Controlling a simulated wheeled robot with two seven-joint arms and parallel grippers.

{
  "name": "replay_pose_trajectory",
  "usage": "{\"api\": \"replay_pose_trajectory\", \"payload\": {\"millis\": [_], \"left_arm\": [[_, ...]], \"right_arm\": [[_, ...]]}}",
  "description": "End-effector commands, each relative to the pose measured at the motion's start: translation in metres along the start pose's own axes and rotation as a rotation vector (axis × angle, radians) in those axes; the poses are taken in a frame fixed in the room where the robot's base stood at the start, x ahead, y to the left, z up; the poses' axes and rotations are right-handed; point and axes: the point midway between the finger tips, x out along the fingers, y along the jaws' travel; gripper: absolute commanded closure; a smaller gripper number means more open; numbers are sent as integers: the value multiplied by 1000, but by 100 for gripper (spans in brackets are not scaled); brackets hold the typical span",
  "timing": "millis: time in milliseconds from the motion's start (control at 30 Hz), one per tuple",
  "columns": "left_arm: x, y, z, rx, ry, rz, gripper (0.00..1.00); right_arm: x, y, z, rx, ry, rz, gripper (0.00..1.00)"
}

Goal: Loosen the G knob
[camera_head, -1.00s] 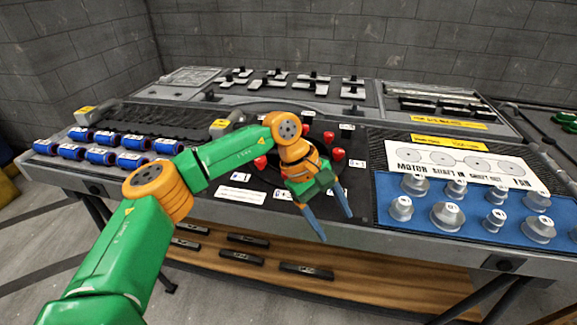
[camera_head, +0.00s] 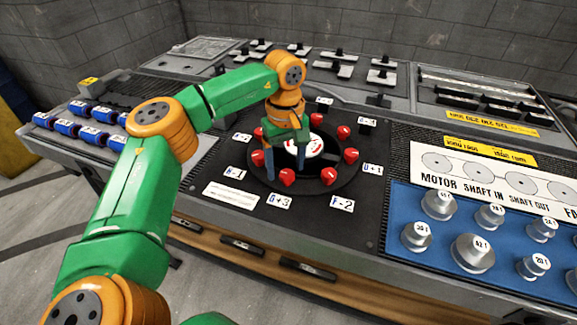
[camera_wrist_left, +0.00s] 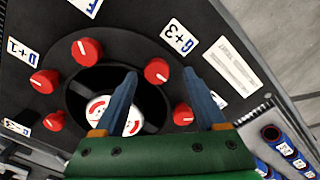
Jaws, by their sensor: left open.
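The G knob (camera_head: 287,177) is a small red knob with a white pointer line, on the front of a round black dial plate, by the label G +3 (camera_head: 279,201). In the left wrist view the G knob (camera_wrist_left: 157,71) appears between my two fingertips, with the G+3 label (camera_wrist_left: 180,38) beyond it. My left gripper (camera_head: 284,173) is open and points down over the front of the dial, its blue fingers apart. In the wrist view the left gripper (camera_wrist_left: 160,75) straddles the knob's line of sight; whether it touches the knob cannot be told. My right gripper is not in view.
Several other red knobs ring the dial around a white-and-red gauge (camera_wrist_left: 100,108); one knob (camera_wrist_left: 183,114) is near the right finger. Blue cylinders (camera_head: 83,109) lie at left. A blue tray (camera_head: 452,273) with metal pulleys is at right.

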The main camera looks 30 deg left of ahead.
Motion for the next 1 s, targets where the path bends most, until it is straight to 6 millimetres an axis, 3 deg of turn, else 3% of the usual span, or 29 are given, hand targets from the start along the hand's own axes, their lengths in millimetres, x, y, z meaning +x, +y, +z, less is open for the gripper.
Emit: {"api": "replay_pose_trajectory", "payload": {"millis": [133,367,633,1000], "left_arm": [[15,0,0,0,-1,0,27],[17,0,0,0,0,1,27],[16,0,0,0,0,1,100],[15,0,0,-55,0,1,100]], "right_arm": [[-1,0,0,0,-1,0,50],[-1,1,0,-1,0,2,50],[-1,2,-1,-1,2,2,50],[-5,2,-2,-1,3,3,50]]}}
